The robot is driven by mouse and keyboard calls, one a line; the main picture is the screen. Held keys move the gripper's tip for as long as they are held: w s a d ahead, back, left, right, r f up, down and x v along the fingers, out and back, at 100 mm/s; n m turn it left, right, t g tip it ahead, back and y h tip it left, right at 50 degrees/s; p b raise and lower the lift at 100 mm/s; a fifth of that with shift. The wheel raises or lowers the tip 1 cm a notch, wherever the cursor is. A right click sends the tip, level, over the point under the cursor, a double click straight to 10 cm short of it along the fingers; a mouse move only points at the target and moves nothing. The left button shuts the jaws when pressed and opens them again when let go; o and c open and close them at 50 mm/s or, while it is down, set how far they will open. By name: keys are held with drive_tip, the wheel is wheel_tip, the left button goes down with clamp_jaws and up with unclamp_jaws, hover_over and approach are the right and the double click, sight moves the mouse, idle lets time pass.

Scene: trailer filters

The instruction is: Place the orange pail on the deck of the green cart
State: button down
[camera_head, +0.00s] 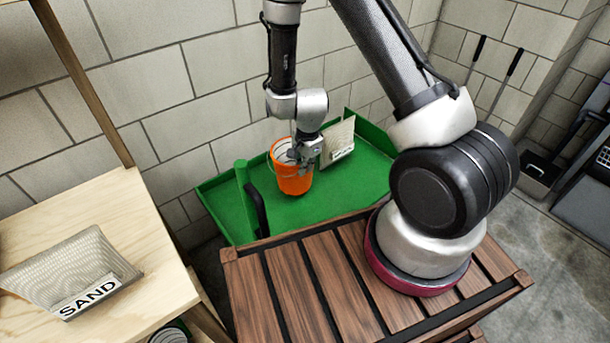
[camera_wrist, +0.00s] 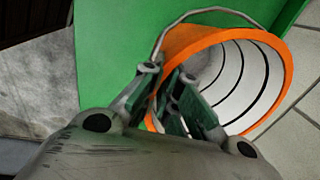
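The orange pail (camera_head: 292,182) is upright over the deck of the green cart (camera_head: 367,178) in the head view. I cannot tell whether its base touches the deck. In the wrist view the pail (camera_wrist: 275,47) shows its orange rim, white ribbed inside and thin wire handle. My gripper (camera_head: 301,158) is at the pail's near right rim. In the wrist view its fingers (camera_wrist: 165,92) straddle the rim, one outside and one inside, and appear closed on it. The fingertips are partly hidden by the pail wall.
A mesh bin (camera_head: 339,142) with a label stands on the cart right of the pail. A green post (camera_head: 242,188) and black handle (camera_head: 257,210) rise at the cart's left. A wooden shelf (camera_head: 130,215) holds a mesh SAND bin (camera_head: 72,265). A block wall (camera_head: 170,75) lies behind.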

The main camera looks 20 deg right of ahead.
drive_tip(key=shift+f, duration=1.85)
drive_tip(key=c, duration=1.6)
unclamp_jaws()
drive_tip(key=shift+f, duration=0.15)
drive_tip(key=shift+c, duration=0.2)
wheel_tip(320, 180, up, 24)
drive_tip(key=n+t, duration=0.1)
drive_tip(key=n, duration=0.2)
hover_over(303, 185)
drive_tip(key=s+d, duration=0.2)
drive_tip(key=d, duration=0.2)
drive_tip(key=s+d+r+n+t, duration=0.1)
drive_tip(key=s+d+r+n, duration=0.2)
drive_tip(key=s+r, duration=0.35)
drive_tip(key=s+d+r+n, duration=0.3)
drive_tip(key=r, duration=0.7)
drive_tip(key=s+d+r+n, duration=0.1)
drive_tip(key=s+r+n, duration=0.1)
drive_tip(key=s, duration=0.3)
drive_tip(key=s+d+r+n+t, duration=0.1)
drive_tip(key=s+d+r+n, duration=0.1)
drive_tip(key=s, duration=0.4)
drive_tip(key=shift+s+r+n, duration=0.2)
drive_tip(key=shift+r+n, duration=0.5)
drive_tip(key=shift+r, duration=0.2)
